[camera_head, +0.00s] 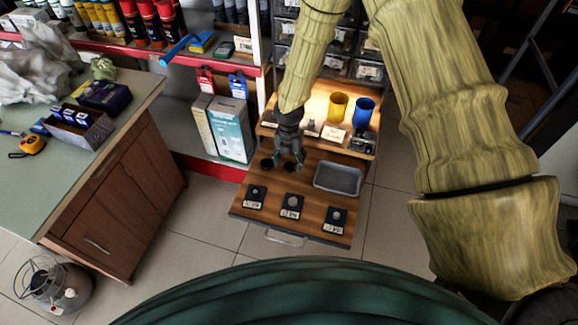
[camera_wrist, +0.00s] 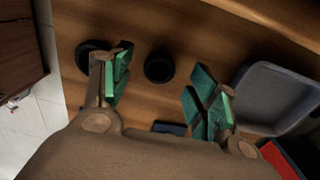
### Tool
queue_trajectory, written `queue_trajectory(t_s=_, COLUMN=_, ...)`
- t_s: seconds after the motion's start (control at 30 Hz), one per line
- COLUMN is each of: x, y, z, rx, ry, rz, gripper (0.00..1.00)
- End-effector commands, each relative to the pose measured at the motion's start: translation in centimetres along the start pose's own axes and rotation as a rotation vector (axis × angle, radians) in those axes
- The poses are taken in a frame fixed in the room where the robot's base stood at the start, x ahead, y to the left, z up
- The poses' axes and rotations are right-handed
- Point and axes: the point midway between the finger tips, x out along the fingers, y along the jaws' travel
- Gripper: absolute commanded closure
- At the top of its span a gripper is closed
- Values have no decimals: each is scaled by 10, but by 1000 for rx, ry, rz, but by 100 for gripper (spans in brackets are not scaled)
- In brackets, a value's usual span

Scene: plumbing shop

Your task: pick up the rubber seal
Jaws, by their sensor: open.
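Two small black round pieces lie on the wooden drawer board. In the wrist view one black piece (camera_wrist: 160,68) shows between my fingers and a little beyond their tips, and another (camera_wrist: 90,52) lies by the left finger, partly hidden by it. I cannot tell for sure which is the rubber seal. In the head view one black piece (camera_head: 266,164) shows left of my gripper (camera_head: 290,164). My gripper points down over the board, open and empty, with green pads on its fingers (camera_wrist: 160,88).
A grey tray (camera_head: 338,192) lies right of my gripper on the board. Several dark labelled squares (camera_head: 256,194) line the board's front. A yellow cup (camera_head: 337,106) and blue cup (camera_head: 363,111) stand behind. A green-topped counter (camera_head: 110,125) is at left.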

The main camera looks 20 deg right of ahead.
Motion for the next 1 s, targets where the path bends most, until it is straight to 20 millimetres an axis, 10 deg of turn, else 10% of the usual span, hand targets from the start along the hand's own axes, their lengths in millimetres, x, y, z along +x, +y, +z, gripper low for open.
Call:
queue_trajectory(t_s=0.47, x=18, y=1, z=-1, rx=-2, ry=0, rz=0, gripper=40)
queue_trajectory(t_s=0.67, x=18, y=1, z=-1, rx=-2, ry=0, rz=0, gripper=74)
queue_trajectory(t_s=1.0, x=18, y=1, z=-1, rx=-2, ry=0, rz=0, gripper=76)
